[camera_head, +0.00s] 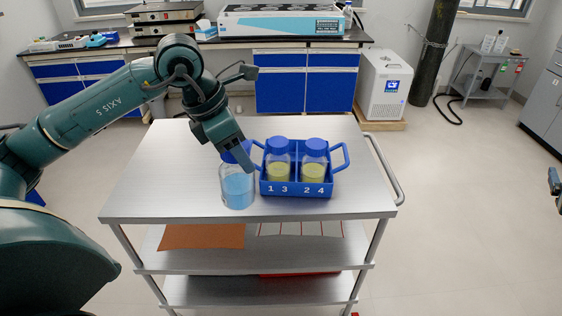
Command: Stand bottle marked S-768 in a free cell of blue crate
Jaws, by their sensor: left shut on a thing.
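A clear bottle with blue liquid and a blue cap (238,190) is upright at the left of the blue crate (296,189). My left gripper (240,157) is shut on its top and hides part of the cap. I cannot tell whether its base touches the cart top. No S-768 mark is readable. The crate has side handles and the numbers 1 3 and 2 4 on its front. It holds a left bottle (278,172) and a right bottle (314,171), both with yellowish liquid and blue caps. Their exact rows and the other cells are hard to see.
The steel cart top (160,190) is clear on the left and behind the crate. A rail (384,170) runs along its right side. Lower shelves carry an orange sheet (202,236) and a pale sheet. A dark part at the right edge may be my right gripper.

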